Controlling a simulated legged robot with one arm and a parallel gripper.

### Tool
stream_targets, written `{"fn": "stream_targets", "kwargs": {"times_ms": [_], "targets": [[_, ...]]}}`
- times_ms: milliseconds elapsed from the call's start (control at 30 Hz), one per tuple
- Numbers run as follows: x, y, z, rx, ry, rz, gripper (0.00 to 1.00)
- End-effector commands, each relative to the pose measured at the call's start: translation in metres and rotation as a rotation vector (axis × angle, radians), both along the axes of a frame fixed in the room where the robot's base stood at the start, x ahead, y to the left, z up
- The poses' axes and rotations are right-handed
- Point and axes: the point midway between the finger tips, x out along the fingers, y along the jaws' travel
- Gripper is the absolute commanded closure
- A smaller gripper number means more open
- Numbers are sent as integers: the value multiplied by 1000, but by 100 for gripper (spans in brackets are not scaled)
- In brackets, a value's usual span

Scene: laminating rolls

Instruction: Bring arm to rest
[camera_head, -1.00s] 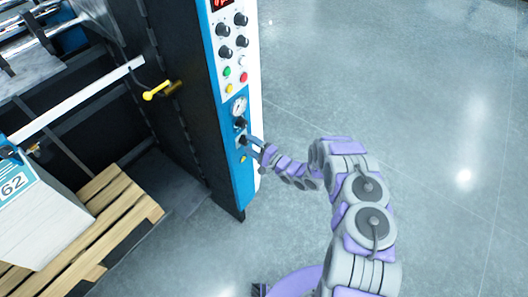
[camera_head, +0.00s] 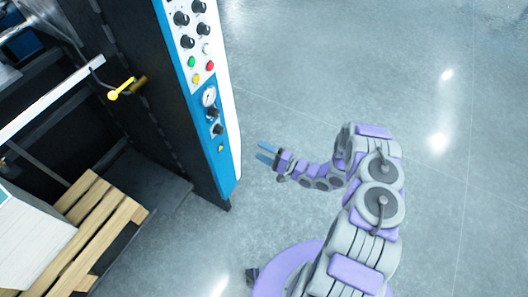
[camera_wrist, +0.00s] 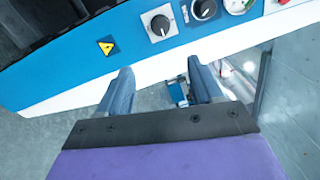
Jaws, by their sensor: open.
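My gripper (camera_head: 265,152) is open and empty in the head view. Its two blue fingers point left toward the blue and white control panel (camera_head: 228,150), with a clear gap between. My purple and grey arm is bent over the floor to the right of the machine. In the wrist view my gripper (camera_wrist: 158,85) shows two parted blue fingers with nothing between them. The panel's lower part (camera_wrist: 90,58) lies beyond the fingertips, with a yellow warning label (camera_wrist: 106,46) and a dark knob (camera_wrist: 160,25).
The panel carries several knobs, a gauge (camera_head: 209,96) and coloured buttons. A yellow handle (camera_head: 120,88) sticks out of the dark machine side. A wooden pallet (camera_head: 98,230) with a white stack (camera_head: 35,240) stands at lower left. The grey floor (camera_head: 330,70) on the right is clear.

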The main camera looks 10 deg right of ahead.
Motion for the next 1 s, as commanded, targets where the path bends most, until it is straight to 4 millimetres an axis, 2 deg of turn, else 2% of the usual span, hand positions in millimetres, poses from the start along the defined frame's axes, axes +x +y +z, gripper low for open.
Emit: {"fn": "stream_targets", "kwargs": {"times_ms": [667, 867, 1000], "targets": [[1, -3, 0, -18, -1, -2, 34], [26, -23, -2, -240, -19, -35, 34], [53, -51, 3, -495, -36, -72, 34]]}}
